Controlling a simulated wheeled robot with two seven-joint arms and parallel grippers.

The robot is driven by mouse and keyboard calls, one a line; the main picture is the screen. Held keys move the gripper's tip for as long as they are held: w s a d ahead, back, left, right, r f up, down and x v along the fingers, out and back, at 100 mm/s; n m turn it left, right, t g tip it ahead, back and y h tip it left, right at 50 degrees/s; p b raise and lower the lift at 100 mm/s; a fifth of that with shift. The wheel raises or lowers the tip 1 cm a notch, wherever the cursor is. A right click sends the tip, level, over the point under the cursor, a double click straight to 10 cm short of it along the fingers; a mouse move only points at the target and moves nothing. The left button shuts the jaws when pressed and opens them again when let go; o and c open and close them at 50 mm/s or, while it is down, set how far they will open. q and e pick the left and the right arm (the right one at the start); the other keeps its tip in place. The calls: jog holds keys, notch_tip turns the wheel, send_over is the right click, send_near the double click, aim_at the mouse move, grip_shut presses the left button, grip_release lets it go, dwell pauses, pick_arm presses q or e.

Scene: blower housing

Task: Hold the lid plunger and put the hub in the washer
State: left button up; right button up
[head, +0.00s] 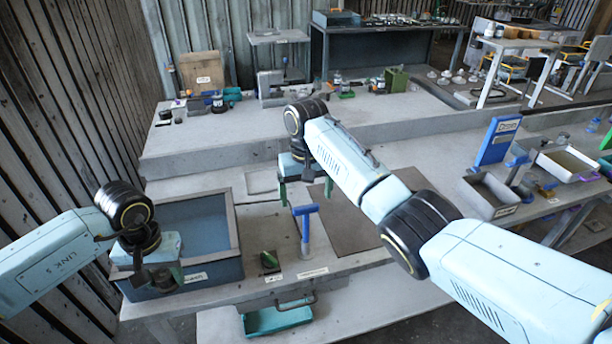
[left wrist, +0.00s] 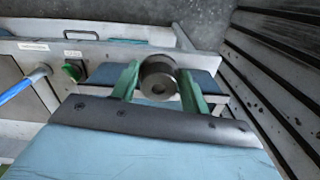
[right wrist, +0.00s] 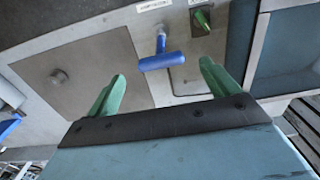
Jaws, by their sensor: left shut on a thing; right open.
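The lid plunger, a blue T-handle on a pale shaft (head: 306,225), stands upright on the bench right of the washer. It also shows in the right wrist view (right wrist: 163,62), between the finger lines. My right gripper (head: 305,190) is open and empty above and behind the handle, apart from it. The washer (head: 234,215) is a blue-grey open-topped box at the bench's left. My left gripper (left wrist: 160,88) is shut on the hub (left wrist: 157,76), a dark short cylinder with a central hole. It holds the hub by the washer's front left part; their exact height gap is unclear.
A green switch (head: 269,260) sits between washer and plunger. A flat metal plate (head: 350,220) lies right of the plunger. A teal drawer (head: 276,318) shows below the front edge. A raised grey ledge (head: 240,140) with small items runs behind. Grey trays and a blue stand (head: 497,142) are at right.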

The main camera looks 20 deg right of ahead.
aim_at(306, 206)
jog(key=shift+f, duration=2.65)
